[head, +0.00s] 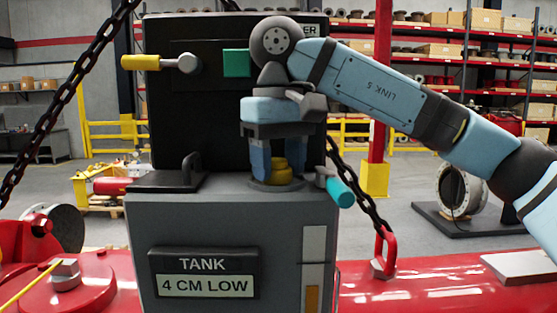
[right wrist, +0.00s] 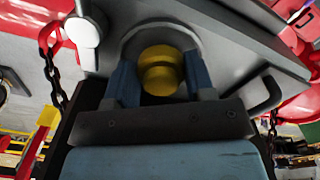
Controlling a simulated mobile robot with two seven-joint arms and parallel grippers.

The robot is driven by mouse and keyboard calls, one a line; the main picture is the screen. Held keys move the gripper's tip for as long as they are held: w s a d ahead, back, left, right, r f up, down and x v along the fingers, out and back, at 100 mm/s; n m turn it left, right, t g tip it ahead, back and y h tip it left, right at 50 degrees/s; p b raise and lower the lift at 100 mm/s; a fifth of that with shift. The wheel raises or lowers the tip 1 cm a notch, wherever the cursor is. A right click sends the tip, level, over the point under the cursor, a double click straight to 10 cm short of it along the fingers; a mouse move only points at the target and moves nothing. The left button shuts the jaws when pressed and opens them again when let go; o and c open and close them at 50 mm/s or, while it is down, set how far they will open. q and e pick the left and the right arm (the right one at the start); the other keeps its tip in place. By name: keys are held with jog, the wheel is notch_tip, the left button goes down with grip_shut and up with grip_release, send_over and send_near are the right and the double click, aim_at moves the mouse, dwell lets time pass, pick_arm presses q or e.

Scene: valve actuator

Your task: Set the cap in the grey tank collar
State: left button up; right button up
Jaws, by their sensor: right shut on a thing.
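The yellow cap (head: 280,172) is between the two fingers of my right gripper (head: 270,168), which points down and is shut on it. The cap is at the round grey collar (head: 277,186) on top of the grey tank (head: 150,220). In the right wrist view the cap (right wrist: 160,70) shows between the blue fingers, with the collar (right wrist: 135,40) around or behind it. I cannot tell whether the cap is seated in the collar or just above it. My left gripper is not in view.
A black panel (head: 195,120) with a yellow-handled lever (head: 145,62) and a green block (head: 236,63) rises behind the tank top. A black handle (head: 180,178) is left of the collar, a cyan-handled valve (head: 340,192) right. Chains (head: 60,110) hang at both sides.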

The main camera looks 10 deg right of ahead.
aim_at(278, 160)
jog(key=o, duration=0.9)
jog(key=shift+f, duration=0.2)
jog(key=shift+o, duration=0.2)
jog(key=shift+r, duration=0.1)
notch_tip(278, 160, up, 12)
jog(key=shift+r, duration=0.15)
